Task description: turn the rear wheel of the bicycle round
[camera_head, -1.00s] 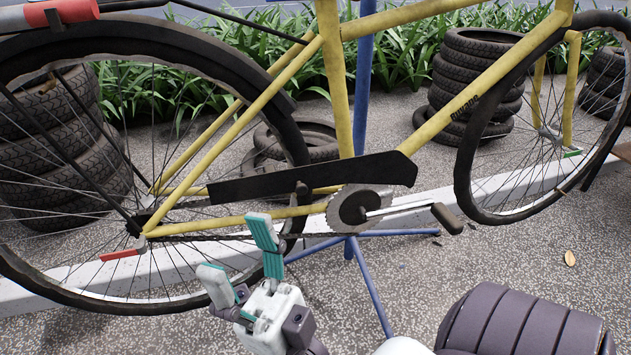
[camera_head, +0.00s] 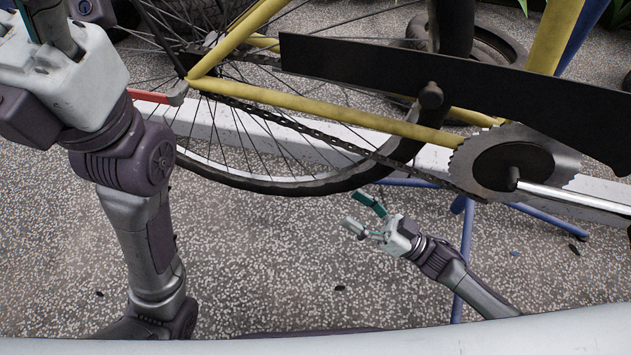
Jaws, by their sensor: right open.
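The rear wheel (camera_head: 277,187) of the yellow bicycle shows its lower part in the head view, with a dark tyre and thin spokes. Its upper part is out of the picture. The chain and the yellow frame tube (camera_head: 330,115) cross in front of it. My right gripper (camera_head: 357,211) is open and empty, just below the tyre in the picture, with a small visible gap. My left gripper (camera_head: 48,22) is large at the top left, near the hub side. Its fingers are partly cut off by the top edge, so their opening is unclear.
A black chain guard (camera_head: 400,75) and the chainring with crank (camera_head: 505,165) are at the right. Blue stand legs (camera_head: 467,225) reach the speckled ground behind my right arm. A white kerb (camera_head: 225,120) runs behind the wheel.

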